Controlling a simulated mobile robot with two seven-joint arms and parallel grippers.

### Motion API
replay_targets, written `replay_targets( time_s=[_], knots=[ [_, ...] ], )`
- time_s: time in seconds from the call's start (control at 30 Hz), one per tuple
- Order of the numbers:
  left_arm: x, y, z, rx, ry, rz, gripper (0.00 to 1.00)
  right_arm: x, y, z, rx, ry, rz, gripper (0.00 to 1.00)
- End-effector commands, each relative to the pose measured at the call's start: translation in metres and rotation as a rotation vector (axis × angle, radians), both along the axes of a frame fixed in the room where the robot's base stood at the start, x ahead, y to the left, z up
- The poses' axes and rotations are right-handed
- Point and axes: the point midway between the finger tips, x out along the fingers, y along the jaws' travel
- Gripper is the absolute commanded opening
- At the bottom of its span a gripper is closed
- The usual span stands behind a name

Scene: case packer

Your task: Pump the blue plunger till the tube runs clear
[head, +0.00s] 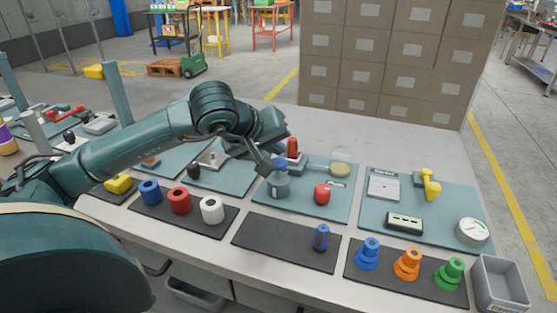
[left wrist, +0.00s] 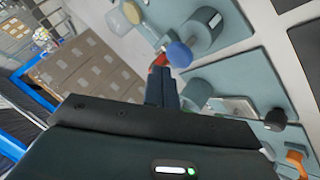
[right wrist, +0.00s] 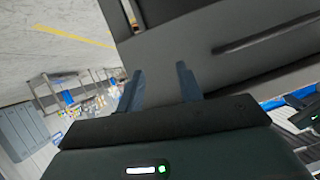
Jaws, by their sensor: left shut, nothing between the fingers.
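The pump (head: 278,187) is a grey-blue cylinder on a teal board in the middle of the bench. Its blue plunger knob (head: 279,163) is on top, and in the left wrist view the round blue knob (left wrist: 180,54) shows just past my fingertips. My left gripper (head: 267,167) is shut and empty beside the knob; its fingers (left wrist: 162,75) look very close, but I cannot tell whether they touch. A small clear round part (head: 341,168) is on the same board; its contents are too small to tell. My right gripper (right wrist: 161,78) is open and empty, away from the pump.
A red-topped part (head: 292,148) stands just behind the pump, and a red knob (head: 322,194) to its right. Blue, red and white rings (head: 180,201) lie on a mat at the front left. Coloured cones (head: 407,265) and a grey bin (head: 500,283) are at the front right.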

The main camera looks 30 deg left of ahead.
Motion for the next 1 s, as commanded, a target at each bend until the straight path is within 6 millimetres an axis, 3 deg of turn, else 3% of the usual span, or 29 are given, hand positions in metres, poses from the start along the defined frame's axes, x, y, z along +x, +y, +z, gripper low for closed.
replay_targets(
  time_s=[1.0],
  knots=[
    [0.000,0.000,-0.008,0.000,0.000,0.000,0.00,0.000,0.000,-0.012,0.001,-0.001,0.001,0.36]
  ],
)
